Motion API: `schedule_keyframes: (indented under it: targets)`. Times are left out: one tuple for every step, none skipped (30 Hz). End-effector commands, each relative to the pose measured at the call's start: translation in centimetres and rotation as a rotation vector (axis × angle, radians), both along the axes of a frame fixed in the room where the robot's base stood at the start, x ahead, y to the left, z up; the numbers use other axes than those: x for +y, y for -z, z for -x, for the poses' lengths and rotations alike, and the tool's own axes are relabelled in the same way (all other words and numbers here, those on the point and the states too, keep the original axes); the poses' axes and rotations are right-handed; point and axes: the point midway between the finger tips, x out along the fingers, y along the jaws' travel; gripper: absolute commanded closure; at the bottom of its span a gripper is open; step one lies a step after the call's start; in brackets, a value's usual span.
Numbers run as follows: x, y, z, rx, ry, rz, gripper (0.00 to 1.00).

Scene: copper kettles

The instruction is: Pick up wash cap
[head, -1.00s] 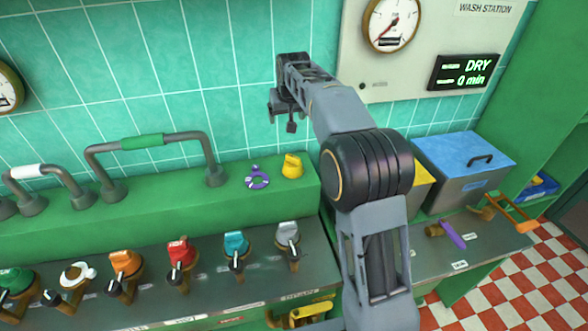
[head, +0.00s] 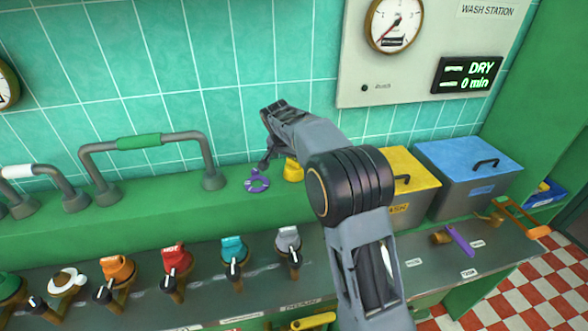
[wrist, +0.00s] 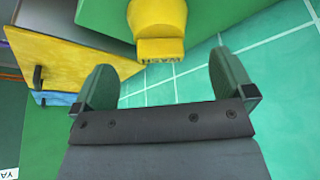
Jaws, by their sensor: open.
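The wash cap is yellow and stands on the green ledge in the head view (head: 293,171), partly hidden behind my arm. In the wrist view the wash cap (wrist: 158,22) is at the top centre, with "WASH" lettering on its near edge. My gripper (wrist: 164,72) is open and empty, its two fingers spread apart. The cap lies just beyond the fingertips, roughly centred in the gap, and no contact shows. In the head view my gripper (head: 267,160) is low over the ledge, close to the cap.
A purple ring-shaped cap (head: 257,181) lies just left of the wash cap. Grey pipes (head: 140,143) rise from the ledge farther left. A yellow-lidded bin (head: 408,172) and a blue-lidded bin (head: 466,160) stand to the right. The tiled wall (head: 230,60) is close behind.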

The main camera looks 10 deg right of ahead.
Motion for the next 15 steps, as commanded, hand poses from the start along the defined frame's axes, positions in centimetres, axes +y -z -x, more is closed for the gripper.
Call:
schedule_keyframes:
  targets:
    - [-0.2,0.6,-0.2,0.001,0.0,0.0,0.0]
    - [-0.3,0.9,-0.3,0.001,0.0,0.0,0.0]
    - [-0.3,1.3,-0.4,0.002,-0.001,0.0,0.0]
    - [-0.4,1.5,-0.5,0.002,-0.001,0.0,0.0]
    - [-0.4,1.6,-0.5,0.0,-0.001,0.0,0.0]
    - [-0.5,1.8,-0.6,0.0,-0.001,0.0,0.0]
    - [-0.5,1.9,-0.6,0.0,-0.001,0.0,0.0]
    - [-0.5,2.0,-0.6,0.0,-0.001,0.0,0.0]
    - [-0.6,2.1,-0.7,0.0,-0.001,0.0,0.0]
    - [-0.6,2.3,-0.7,0.002,-0.001,0.0,0.0]
    - [-0.7,2.6,-0.8,0.002,-0.001,0.0,0.0]
    - [-0.9,3.0,-1.0,0.002,-0.001,0.0,0.0]
    - [-1.0,3.4,-1.1,0.003,0.0,0.0,0.0]
    - [-1.1,3.7,-1.2,0.003,0.0,0.0,0.0]
    - [-1.3,4.3,-1.4,0.003,0.0,0.0,0.0]
